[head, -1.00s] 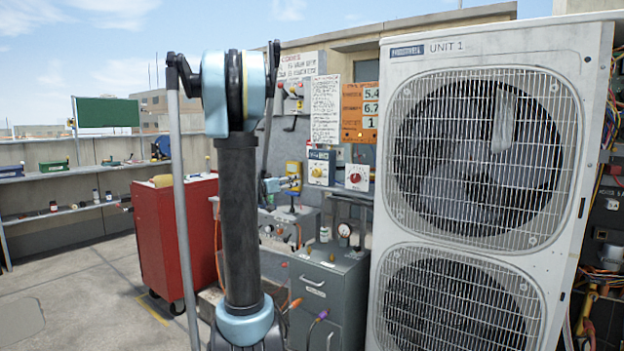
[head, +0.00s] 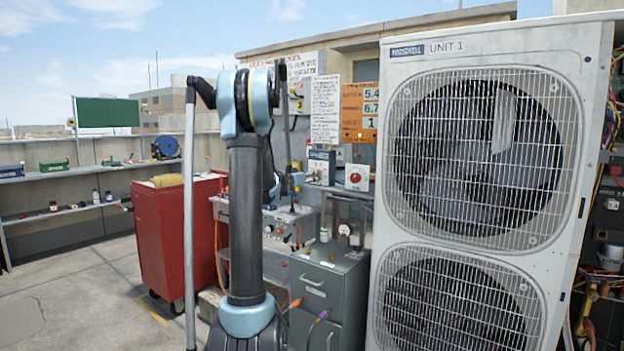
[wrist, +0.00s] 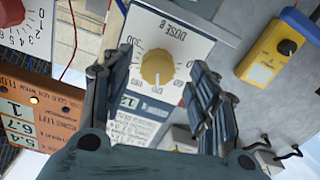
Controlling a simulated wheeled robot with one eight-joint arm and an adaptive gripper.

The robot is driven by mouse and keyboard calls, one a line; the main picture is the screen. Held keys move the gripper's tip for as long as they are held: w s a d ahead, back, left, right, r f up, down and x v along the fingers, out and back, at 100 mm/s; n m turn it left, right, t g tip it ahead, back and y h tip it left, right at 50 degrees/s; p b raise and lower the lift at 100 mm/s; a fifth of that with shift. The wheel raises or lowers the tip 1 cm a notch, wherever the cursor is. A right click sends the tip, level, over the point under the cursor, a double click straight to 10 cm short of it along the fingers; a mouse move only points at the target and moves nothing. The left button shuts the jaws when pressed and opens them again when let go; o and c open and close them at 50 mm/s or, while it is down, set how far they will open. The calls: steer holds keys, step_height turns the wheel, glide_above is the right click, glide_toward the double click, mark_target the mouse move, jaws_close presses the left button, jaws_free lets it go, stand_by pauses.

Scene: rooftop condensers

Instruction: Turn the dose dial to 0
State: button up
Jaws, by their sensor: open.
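The dose dial (wrist: 157,68) is a yellow knob on a white panel (wrist: 185,28) with printed numbers around it. In the wrist view the panel is upside down, lettered "DOSE". A pale mark shows on the knob's lower edge in the picture; I cannot tell which number it points at. My gripper (wrist: 160,66) is open, with one finger on each side of the knob in the picture. No contact is visible, and the remaining distance is unclear.
A white box with a red dial (head: 355,177) stands right of the dose box. A yellow box with a black knob (wrist: 285,48) is on the wrist view's right. An orange board (head: 359,112) hangs behind. The large condenser (head: 590,180) stands right, a red cabinet (head: 165,235) left.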

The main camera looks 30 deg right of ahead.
steer(key=shift+x, duration=1.15)
steer(key=shift+c, duration=0.5)
steer(key=c, duration=1)
steer(key=shift+o, duration=0.2)
steer(key=shift+n, duration=0.3)
steer(key=shift+s+r+n, duration=0.1)
steer(key=shift+r+n, duration=0.05)
steer(key=shift+n, duration=4.2)
steer(key=shift+s+r+n, duration=0.1)
steer(key=shift+n, duration=4.25)
